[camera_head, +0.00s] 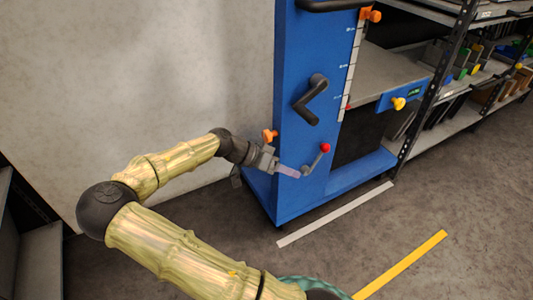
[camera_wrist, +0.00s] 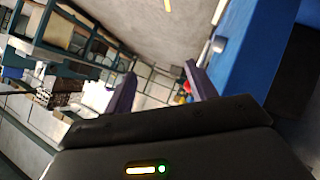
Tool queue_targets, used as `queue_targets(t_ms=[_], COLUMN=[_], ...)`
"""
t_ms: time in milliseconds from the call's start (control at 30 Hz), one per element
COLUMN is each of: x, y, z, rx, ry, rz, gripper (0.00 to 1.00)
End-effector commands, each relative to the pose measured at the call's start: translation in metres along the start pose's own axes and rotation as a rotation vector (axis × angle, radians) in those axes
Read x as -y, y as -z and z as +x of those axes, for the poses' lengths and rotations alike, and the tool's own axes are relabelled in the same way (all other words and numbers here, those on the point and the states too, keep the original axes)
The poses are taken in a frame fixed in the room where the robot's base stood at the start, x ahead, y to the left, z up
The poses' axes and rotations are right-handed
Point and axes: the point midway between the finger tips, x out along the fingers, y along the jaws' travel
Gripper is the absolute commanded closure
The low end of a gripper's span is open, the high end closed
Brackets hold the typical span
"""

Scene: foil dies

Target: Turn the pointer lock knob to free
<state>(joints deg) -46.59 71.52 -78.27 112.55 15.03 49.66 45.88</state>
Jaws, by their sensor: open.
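A blue upright machine (camera_head: 288,60) carries several knobs, and I cannot tell for certain which is the pointer lock knob. One orange knob (camera_head: 374,15) is at the top of the white scale (camera_head: 353,60), and another orange knob (camera_head: 269,135) is on the left side. A small red mark (camera_head: 348,106) shows low on the scale. My gripper (camera_head: 288,171) is by the lower front of the machine, left of a crank with a red ball (camera_head: 325,148). In the wrist view my gripper (camera_wrist: 160,88) is open, with purple fingers apart. A small red spot (camera_wrist: 187,87) shows beside the right finger.
A black angled handle (camera_head: 311,100) sticks out above my gripper. A yellow knob (camera_head: 398,103) is on the blue shelf bracket to the right. Loaded shelving (camera_head: 470,85) stands behind. The floor in front is clear, with white (camera_head: 335,214) and yellow (camera_head: 402,265) stripes.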

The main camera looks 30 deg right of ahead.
Motion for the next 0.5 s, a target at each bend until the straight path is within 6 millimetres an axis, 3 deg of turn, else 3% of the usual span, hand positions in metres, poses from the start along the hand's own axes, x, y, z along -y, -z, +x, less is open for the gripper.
queue_targets(t_ms=[33, 167, 400, 500], x=[0.017, 0.03, 0.04, 0.039], y=[-0.008, -0.003, -0.022, -0.035], z=[-0.005, -0.046, -0.155, -0.188], rx=[-0.08, -0.252, -0.568, -0.648], ry=[-0.003, 0.016, 0.15, 0.207], rz=[0.05, 0.19, 0.431, 0.496], gripper=[0.44, 0.44, 0.44, 0.44])
